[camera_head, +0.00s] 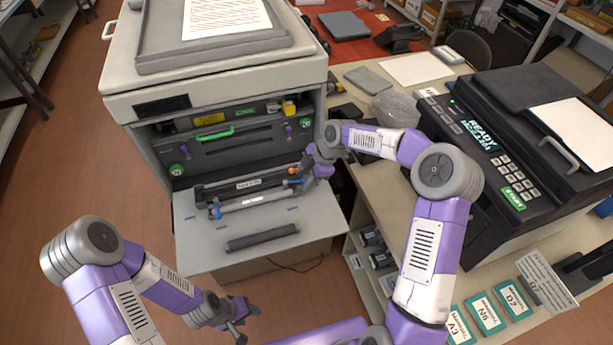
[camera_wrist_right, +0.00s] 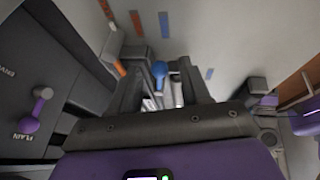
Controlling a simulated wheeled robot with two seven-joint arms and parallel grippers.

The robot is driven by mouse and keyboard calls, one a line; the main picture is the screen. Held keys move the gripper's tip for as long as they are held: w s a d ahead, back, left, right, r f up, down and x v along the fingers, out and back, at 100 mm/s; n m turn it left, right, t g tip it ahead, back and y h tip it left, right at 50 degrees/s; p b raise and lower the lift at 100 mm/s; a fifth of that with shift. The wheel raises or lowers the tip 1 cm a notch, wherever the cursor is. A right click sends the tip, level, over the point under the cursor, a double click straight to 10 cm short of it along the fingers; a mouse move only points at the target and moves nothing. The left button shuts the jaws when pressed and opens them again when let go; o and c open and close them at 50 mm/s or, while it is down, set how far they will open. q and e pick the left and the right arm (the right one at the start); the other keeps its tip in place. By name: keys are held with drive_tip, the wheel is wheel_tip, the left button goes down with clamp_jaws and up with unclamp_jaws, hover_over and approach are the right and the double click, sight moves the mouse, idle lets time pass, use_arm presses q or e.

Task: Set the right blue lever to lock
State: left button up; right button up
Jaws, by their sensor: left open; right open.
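A toner cartridge (camera_head: 240,190), dark with a pale bar along its front, lies on the opened front flap (camera_head: 200,255) of the printer. A blue lever (camera_head: 214,209) stands at its left end. My right gripper (camera_head: 297,175) is over the cartridge's right end and mostly covers it in the head view. In the right wrist view, the right blue lever (camera_wrist_right: 159,72) shows between the open fingers of the right gripper (camera_wrist_right: 161,85); I cannot tell whether they touch it. An orange part (camera_wrist_right: 120,68) is beside the left finger. My left gripper (camera_head: 238,320) is open and empty, low in front of the flap.
A dark roller (camera_head: 262,237) lies on the flap in front of the cartridge. Behind is the printer's open bay with a green handle (camera_head: 215,133) and purple knobs, one (camera_wrist_right: 35,108) near my right wrist. A black copier (camera_head: 510,150) stands on the right-hand table.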

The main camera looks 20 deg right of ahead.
drive_tip(key=shift+c, duration=0.5)
clamp_jaws()
